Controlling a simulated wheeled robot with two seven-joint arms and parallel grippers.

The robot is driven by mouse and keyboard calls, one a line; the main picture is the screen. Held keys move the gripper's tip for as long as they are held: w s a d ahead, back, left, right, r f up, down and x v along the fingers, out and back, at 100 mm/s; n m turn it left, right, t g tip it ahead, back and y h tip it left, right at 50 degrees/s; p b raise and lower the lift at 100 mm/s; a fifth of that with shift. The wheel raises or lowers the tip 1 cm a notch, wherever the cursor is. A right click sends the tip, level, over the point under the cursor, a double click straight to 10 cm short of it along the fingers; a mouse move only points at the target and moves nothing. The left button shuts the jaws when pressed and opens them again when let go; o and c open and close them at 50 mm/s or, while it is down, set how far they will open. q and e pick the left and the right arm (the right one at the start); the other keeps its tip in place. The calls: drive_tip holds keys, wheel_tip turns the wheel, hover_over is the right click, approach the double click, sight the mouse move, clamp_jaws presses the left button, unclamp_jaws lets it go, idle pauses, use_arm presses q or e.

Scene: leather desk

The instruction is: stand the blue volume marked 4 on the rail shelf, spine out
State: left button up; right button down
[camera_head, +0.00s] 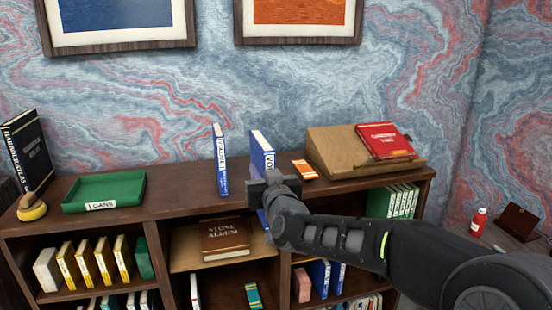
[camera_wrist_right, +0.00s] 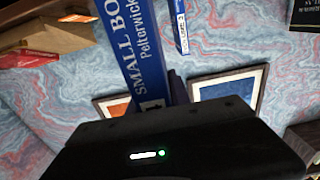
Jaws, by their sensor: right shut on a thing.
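My right gripper (camera_head: 268,182) is shut on a blue book (camera_head: 261,152) with white lettering, held upright over the front of the bookcase top (camera_head: 185,188). In the right wrist view this book (camera_wrist_right: 134,48) reads "SMALL BO..." and "Peterwick"; its number is mostly hidden by the gripper (camera_wrist_right: 172,98). Another slim blue volume (camera_head: 220,160) stands upright on the top, left of the held one; it also shows in the right wrist view (camera_wrist_right: 179,25). I cannot make out a rail. My left gripper is not in view.
A sloped wooden stand (camera_head: 335,148) carrying a red book (camera_head: 385,141) is to the right, with an orange item (camera_head: 304,169) beside it. A green tray (camera_head: 104,190) and black atlas (camera_head: 27,150) are left. A brown album (camera_head: 225,238) lies below.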

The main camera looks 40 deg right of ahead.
drive_tip(key=a+f+n+y, duration=0.2)
drive_tip(key=a+f+y, duration=0.1)
drive_tip(key=a+f, duration=0.7)
drive_tip(key=a+f+n+t+y, duration=0.1)
drive_tip(key=a+f+y, duration=0.1)
drive_tip(key=a+f, duration=0.8)
wheel_tip(320, 180, down, 6)
drive_tip(key=shift+w+f+n+y, duration=0.15)
drive_tip(key=shift+w+n+y, duration=0.1)
drive_tip(key=shift+n+y, duration=0.15)
drive_tip(key=shift+d, duration=0.1)
